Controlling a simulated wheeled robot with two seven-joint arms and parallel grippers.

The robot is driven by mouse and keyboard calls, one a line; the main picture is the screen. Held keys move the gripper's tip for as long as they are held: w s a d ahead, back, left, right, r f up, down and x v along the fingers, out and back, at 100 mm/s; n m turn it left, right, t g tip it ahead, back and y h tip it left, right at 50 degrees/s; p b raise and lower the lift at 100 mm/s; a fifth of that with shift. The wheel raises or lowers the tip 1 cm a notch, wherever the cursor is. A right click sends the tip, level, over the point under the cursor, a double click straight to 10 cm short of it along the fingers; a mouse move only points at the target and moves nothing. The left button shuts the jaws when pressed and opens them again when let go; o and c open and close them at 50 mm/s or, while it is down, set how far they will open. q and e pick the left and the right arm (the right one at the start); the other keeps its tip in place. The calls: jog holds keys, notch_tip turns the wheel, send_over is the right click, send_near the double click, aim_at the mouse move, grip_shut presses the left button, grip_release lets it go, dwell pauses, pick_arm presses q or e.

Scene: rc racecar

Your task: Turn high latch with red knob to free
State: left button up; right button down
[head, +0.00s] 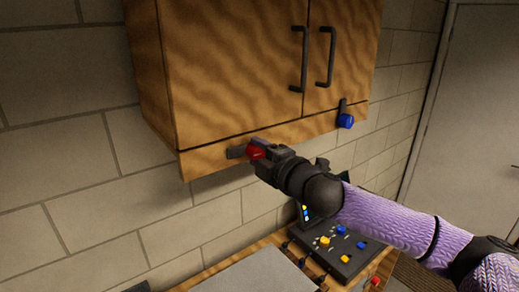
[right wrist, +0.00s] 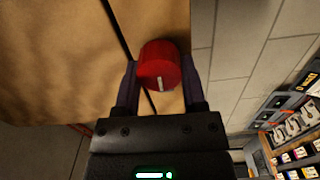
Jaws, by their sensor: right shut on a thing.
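The high latch has a red knob (head: 257,148) on the lower rail of the wooden wall cabinet (head: 225,60). Its dark latch bar (head: 236,152) points left, roughly along the rail. My right gripper (head: 264,153) is shut on the red knob. In the right wrist view the red knob (right wrist: 160,65) sits between the two fingers of my gripper (right wrist: 160,88), with a pale mark on its face. A second latch with a blue knob (head: 346,120) is farther right, its bar pointing up. My left gripper is not in view.
Two dark door handles (head: 304,60) are on the cabinet front. Below, a dark panel with blue and yellow knobs (head: 338,246) stands on a wooden bench. A grey door (head: 475,110) is at the right.

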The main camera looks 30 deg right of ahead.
jog(key=shift+n, duration=0.5)
jog(key=shift+c, duration=0.7)
grip_release()
jog(key=s+b, duration=1)
jog(key=b, duration=0.6)
jog(key=shift+d, duration=0.4)
